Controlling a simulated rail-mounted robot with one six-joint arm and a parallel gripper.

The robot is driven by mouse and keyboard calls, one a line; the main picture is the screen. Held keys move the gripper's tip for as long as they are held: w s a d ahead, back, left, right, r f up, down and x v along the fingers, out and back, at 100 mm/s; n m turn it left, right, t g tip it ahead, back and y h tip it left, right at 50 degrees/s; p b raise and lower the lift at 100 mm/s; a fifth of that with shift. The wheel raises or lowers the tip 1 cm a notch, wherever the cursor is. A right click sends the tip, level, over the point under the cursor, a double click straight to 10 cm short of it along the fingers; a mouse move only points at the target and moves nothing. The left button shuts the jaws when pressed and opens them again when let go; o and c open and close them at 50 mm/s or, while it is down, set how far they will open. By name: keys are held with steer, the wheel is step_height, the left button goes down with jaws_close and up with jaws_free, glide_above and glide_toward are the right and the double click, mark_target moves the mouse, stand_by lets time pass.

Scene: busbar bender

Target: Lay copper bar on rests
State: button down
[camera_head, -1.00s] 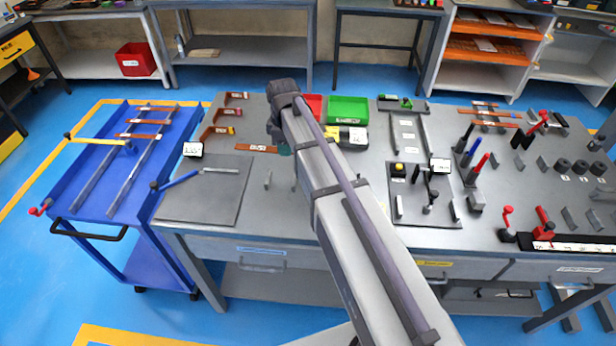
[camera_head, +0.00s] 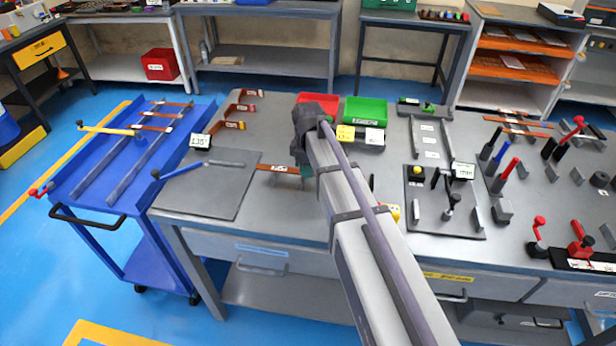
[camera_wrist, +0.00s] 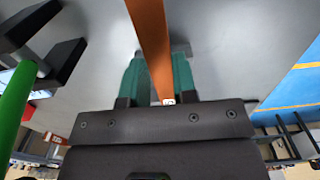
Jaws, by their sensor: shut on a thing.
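The copper bar (camera_head: 275,168) is a flat strip with a white label. In the head view it shows to the left of my arm, over the worktable beside the grey square plate; its right part is hidden. In the wrist view the bar (camera_wrist: 151,40) runs between the teal fingers of my gripper (camera_wrist: 158,72), which is shut on it. In the head view my gripper (camera_head: 304,173) is mostly hidden behind my arm. The small uprights seen earlier beside the plate are largely covered now. I cannot tell whether the bar touches them.
The grey plate (camera_head: 208,190) with a blue-handled lever (camera_head: 180,171) lies left. Bent copper pieces (camera_head: 238,108), a red bin (camera_head: 318,101) and a green bin (camera_head: 365,110) stand behind. A bender fixture (camera_head: 442,215) stands right. A blue cart (camera_head: 85,175) stands left.

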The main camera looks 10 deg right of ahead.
steer(key=shift+f+b, duration=0.35)
steer(key=shift+f, duration=0.25)
steer(key=c, duration=0.9)
jaws_free()
step_height(320, 180, up, 14)
steer(key=f+p, duration=0.1)
steer(key=p, duration=1.3)
steer(key=s+m, duration=1.3)
steer(key=s, duration=0.6)
steer(key=shift+s+b, duration=0.35)
steer(key=shift+b, duration=0.05)
steer(key=shift+r, duration=0.1)
